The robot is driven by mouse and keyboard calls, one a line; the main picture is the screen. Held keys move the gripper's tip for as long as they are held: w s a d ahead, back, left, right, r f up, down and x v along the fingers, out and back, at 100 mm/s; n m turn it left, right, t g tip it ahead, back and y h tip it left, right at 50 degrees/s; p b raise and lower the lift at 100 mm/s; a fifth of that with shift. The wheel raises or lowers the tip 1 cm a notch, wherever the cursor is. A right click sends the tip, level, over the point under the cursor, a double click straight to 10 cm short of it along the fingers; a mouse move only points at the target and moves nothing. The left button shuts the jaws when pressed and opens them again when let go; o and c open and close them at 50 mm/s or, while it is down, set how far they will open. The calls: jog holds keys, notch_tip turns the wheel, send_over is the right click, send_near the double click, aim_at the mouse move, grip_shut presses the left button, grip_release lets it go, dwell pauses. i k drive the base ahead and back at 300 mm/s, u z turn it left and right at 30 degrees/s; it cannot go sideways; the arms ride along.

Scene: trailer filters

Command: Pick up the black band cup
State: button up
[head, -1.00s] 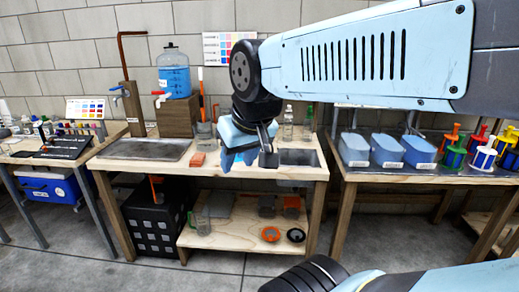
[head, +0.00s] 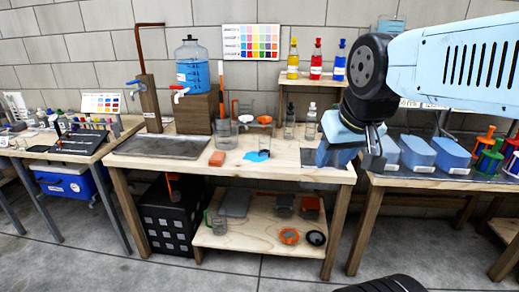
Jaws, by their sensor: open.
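One dark finger shows clearly. Nothing is seen between the fingers.
A blue patch (head: 257,156), an orange block (head: 217,158) and a larger clear beaker (head: 226,134) are near the cups. Clear bottles (head: 289,122) stand between cups and gripper. A black ring (head: 316,238) and an orange ring (head: 289,236) lie on the lower shelf.

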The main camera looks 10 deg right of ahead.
aim_at(264, 142)
jog(key=z, duration=0.1)
jog(key=i, duration=1)
jog(key=u, duration=0.1)
